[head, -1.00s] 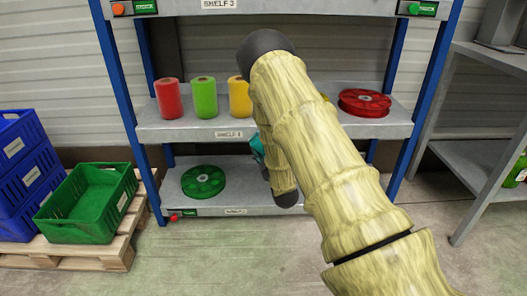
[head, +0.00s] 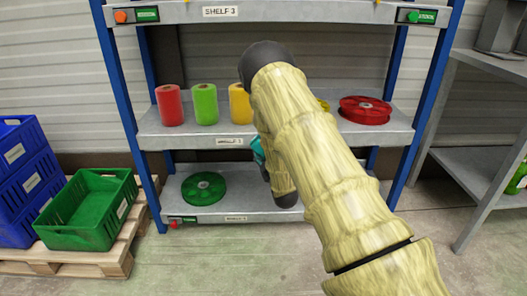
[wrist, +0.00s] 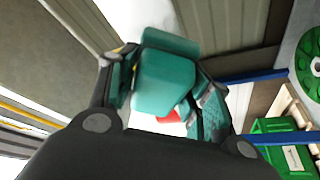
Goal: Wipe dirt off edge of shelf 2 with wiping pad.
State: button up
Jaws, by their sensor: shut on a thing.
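Shelf 2 is the middle grey shelf of the blue-posted rack; its front edge (head: 190,141) carries a small blurred label. No dirt can be made out on the visible edge, and my arm covers its right-centre part. My gripper (wrist: 165,100) is shut on a teal block, the wiping pad (wrist: 163,80), in the wrist view. In the head view my arm hides most of the gripper. Only a bit of teal (head: 258,150) shows left of my arm, just below the shelf 2 edge in the picture; I cannot tell whether it touches.
Red (head: 169,106), green (head: 205,104) and yellow (head: 240,104) rolls and a red spool (head: 365,110) stand on shelf 2. A green spool (head: 204,188) lies on the bottom shelf. Shelf 3 (head: 270,12) is above. Crates (head: 88,210) stand left, a grey side rack (head: 480,170) right.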

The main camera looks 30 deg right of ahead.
jog(key=shift+w+d, duration=0.5)
jog(key=shift+w, duration=0.3)
dwell(0.6)
jog(key=shift+s+d+p, duration=0.2)
jog(key=shift+s+d, duration=0.35)
jog(key=shift+d, duration=0.3)
jog(key=shift+s+d+p, duration=0.15)
jog(key=shift+s+d, duration=0.4)
jog(key=shift+d, duration=0.25)
jog(key=shift+w, duration=0.1)
